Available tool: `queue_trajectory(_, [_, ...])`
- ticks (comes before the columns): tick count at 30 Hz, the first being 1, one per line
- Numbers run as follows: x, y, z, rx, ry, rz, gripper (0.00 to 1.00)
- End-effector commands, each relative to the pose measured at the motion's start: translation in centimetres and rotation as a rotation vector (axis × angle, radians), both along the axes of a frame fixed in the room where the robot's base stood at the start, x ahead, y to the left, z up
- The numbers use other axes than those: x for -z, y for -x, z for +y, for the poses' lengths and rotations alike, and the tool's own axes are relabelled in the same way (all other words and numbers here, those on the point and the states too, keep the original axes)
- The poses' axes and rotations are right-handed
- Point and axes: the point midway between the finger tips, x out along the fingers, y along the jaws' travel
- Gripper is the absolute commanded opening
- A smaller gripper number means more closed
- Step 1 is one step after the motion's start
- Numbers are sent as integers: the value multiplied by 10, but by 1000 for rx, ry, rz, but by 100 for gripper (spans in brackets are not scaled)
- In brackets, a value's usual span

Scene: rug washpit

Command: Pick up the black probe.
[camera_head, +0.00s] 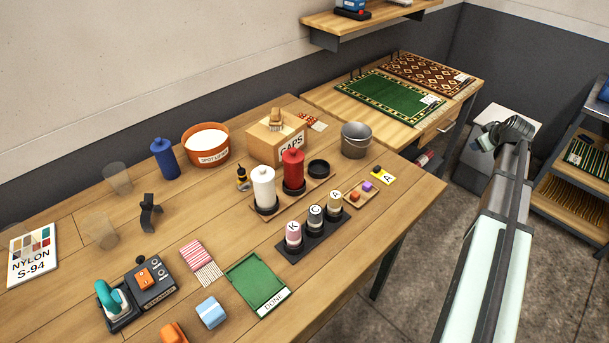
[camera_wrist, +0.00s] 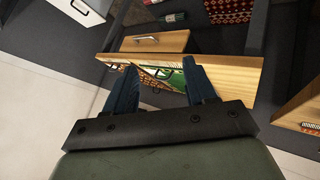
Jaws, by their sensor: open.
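I cannot tell for certain which thing is the black probe. A dark, bent upright piece (camera_head: 150,212) stands on the wooden table at left centre, and a small black-and-yellow piece (camera_head: 242,178) stands behind the white bottle. None of these shows in the wrist view. My gripper (camera_wrist: 158,78) is open, its two blue-grey fingers apart with nothing held between them. It is off the table's right side, far from all these pieces.
The table (camera_head: 355,252) also bears a metal pail (camera_head: 355,139), a CAPS box (camera_head: 277,137), a rack of labelled bottles (camera_head: 314,240), an orange tub (camera_head: 206,145) and a green DONE tray (camera_head: 257,283). A second table with rugs (camera_head: 390,107) stands behind. A shelf rack (camera_head: 585,150) stands right.

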Motion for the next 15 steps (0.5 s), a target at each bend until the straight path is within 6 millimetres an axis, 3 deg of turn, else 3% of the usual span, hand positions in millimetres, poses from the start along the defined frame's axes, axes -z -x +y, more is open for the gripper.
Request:
queue_trajectory(1, [-25,-16,9,1,1,-25,55])
queue_trajectory(3, [-54,-34,32,12,-25,-48,55])
queue_trajectory(6, [-78,-54,80,42,-110,-50,55])
queue_trajectory(15, [-92,-76,230,178,-403,62,55])
